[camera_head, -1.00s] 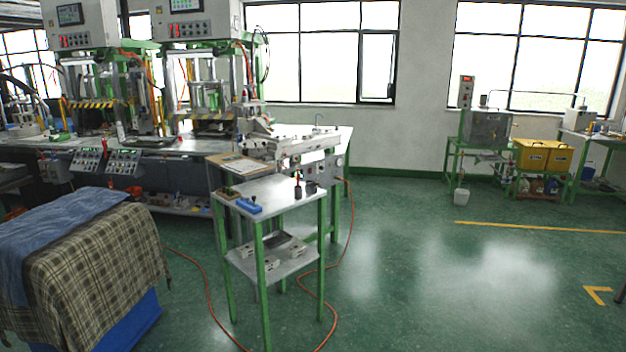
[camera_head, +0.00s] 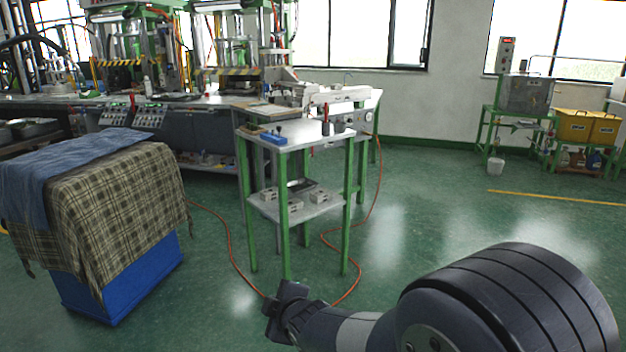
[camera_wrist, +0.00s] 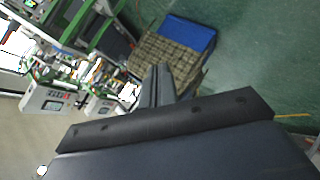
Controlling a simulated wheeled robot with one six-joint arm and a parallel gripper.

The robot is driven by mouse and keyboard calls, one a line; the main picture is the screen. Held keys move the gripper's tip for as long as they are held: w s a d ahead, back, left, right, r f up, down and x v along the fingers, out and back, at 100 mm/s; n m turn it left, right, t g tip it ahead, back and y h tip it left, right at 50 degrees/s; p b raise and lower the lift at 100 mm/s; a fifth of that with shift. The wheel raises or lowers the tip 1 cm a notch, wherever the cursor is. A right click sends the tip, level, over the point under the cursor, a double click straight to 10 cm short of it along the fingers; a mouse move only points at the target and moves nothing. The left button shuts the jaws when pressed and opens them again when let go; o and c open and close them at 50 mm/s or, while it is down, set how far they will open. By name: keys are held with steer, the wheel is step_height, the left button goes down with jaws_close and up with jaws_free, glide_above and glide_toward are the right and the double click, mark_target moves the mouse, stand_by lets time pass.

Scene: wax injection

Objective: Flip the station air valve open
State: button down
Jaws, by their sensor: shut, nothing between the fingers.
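The station air valve cannot be made out. An orange hose (camera_head: 377,170) runs from the right side of the wax station, by a grey box with knobs (camera_head: 350,121), down to the floor. The station stands behind a small green-legged table. My arm reaches in from the lower right of the head view, with its dark end low in front of the table, well short of the station. My gripper (camera_wrist: 158,75) shows in the wrist view with its fingers together and nothing between them. The valve's position is too small or hidden to tell.
A cloth-covered blue bin (camera_head: 130,280) stands at the left. The green-legged table (camera_head: 290,145) holds a blue item (camera_head: 273,138) and small parts. The hose loops over the floor near the table.

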steer(key=a+f+n+y+b, duration=0.5)
steer(key=a+f, duration=0.3)
steer(key=a, duration=0.4)
steer(key=a+f+n+g+y+b, duration=0.1)
steer(key=a+f+n+y+b, duration=0.4)
steer(key=a+f+n+b, duration=0.3)
steer(key=a+f, duration=0.1)
steer(key=a, duration=0.3)
steer(key=shift+f+n, duration=0.25)
steer(key=shift+n, duration=0.05)
steer(key=shift+a, duration=0.15)
